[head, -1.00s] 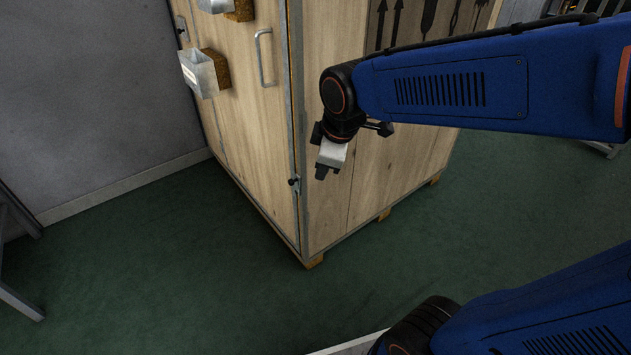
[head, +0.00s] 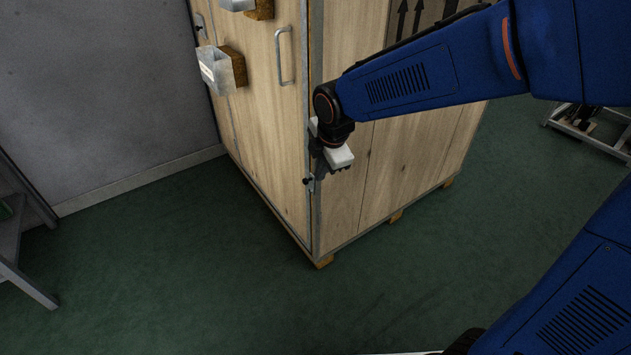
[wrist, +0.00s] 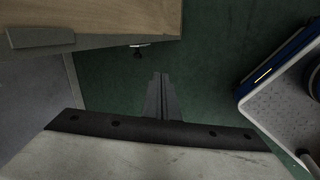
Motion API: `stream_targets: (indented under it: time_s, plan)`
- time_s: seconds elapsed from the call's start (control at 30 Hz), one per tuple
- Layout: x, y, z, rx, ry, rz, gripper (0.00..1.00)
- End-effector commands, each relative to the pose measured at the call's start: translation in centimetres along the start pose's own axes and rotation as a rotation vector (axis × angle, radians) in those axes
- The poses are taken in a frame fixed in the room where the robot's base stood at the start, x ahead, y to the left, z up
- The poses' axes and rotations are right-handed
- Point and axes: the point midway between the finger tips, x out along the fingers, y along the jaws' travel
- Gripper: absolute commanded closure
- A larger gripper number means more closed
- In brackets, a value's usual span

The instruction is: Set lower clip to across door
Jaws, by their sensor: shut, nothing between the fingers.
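The lower clip (head: 309,182) is a small metal piece with a dark knob, low on the front corner of the wooden dryer cabinet. It also shows in the wrist view (wrist: 138,46) beside the wood. The door (head: 265,130) is the cabinet's left face in the head view, with a metal handle (head: 284,55). My gripper (head: 318,176) points down at that corner, its fingertips close to the clip. In the wrist view my gripper (wrist: 161,76) is shut and empty, with a gap between its tips and the clip. The clip's exact angle is too small to tell.
Metal boxes (head: 215,72) stick out from the door's upper part. The cabinet stands on wooden feet (head: 322,261). Green floor (head: 180,270) is clear in front of it. A grey bench (head: 22,265) is at the left edge, and a grey wall stands behind.

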Motion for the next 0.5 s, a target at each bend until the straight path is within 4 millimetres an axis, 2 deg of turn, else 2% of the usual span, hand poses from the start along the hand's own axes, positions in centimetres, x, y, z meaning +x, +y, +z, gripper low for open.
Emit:
stream_targets:
  time_s: [0.27,0.37,0.5]
  plan:
    - [0.1,0.0,0.1,0.003,0.000,-0.001,1.00]
    - [0.8,-0.1,0.1,0.003,0.000,-0.001,1.00]
    - [2.6,-0.1,0.1,0.003,-0.001,-0.003,1.00]
